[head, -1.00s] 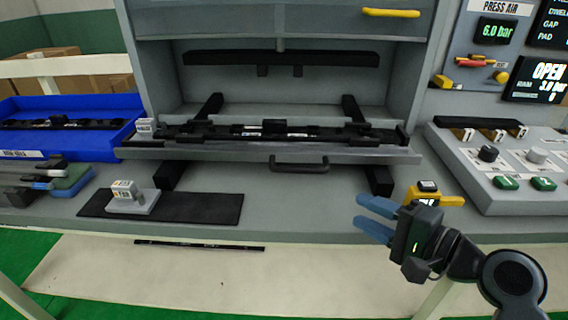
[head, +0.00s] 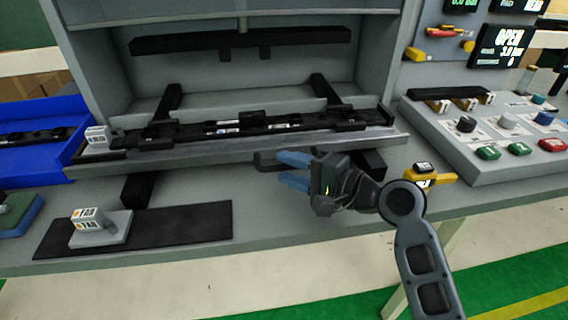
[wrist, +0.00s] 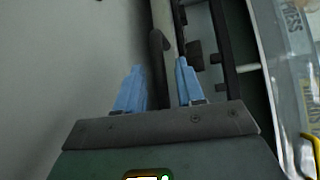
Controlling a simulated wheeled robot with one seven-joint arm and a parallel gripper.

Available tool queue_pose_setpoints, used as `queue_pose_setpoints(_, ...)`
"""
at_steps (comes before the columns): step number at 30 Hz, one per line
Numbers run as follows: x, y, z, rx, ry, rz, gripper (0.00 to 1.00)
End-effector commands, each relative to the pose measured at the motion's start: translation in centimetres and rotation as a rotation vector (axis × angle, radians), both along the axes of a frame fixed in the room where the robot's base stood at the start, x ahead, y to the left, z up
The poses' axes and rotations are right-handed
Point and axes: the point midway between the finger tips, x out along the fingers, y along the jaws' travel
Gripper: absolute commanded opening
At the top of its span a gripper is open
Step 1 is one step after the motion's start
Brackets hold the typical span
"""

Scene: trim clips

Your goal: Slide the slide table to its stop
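The slide table (head: 215,155) is a grey tray pulled out in front of the press, lying across black rails. A long black trim part with clips (head: 255,124) lies on it. Its black front handle (head: 265,161) is partly hidden behind my gripper. My gripper (head: 282,171) is open, its blue fingers reaching left at the handle. In the wrist view the dark handle (wrist: 156,50) shows between the two blue fingertips (wrist: 160,68), with gaps on both sides; I cannot tell whether it lies within their reach.
A black mat (head: 185,228) with a labelled grey block (head: 100,228) lies front left. A blue bin (head: 35,158) stands at the left. A yellow tool (head: 428,178) lies right of my gripper, below the button console (head: 480,150). The display (head: 500,45) reads OPEN.

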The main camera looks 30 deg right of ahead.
Motion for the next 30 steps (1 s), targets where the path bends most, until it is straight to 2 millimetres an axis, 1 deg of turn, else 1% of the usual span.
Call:
queue_pose_setpoints(1,0.50,0.24,-0.03,0.000,0.000,0.000,0.38)
queue_pose_setpoints(5,1.19,0.64,-0.19,-0.001,0.000,0.000,0.38)
queue_pose_setpoints(14,1.32,0.73,-0.25,-0.001,0.000,0.000,0.37)
queue_pose_setpoints(25,1.30,0.70,-0.26,-0.002,0.000,-0.001,0.01)
queue_pose_setpoints(26,1.30,0.70,-0.27,-0.002,0.000,-0.001,0.00)
queue_pose_setpoints(30,1.29,0.70,-0.29,-0.001,0.001,-0.001,0.00)
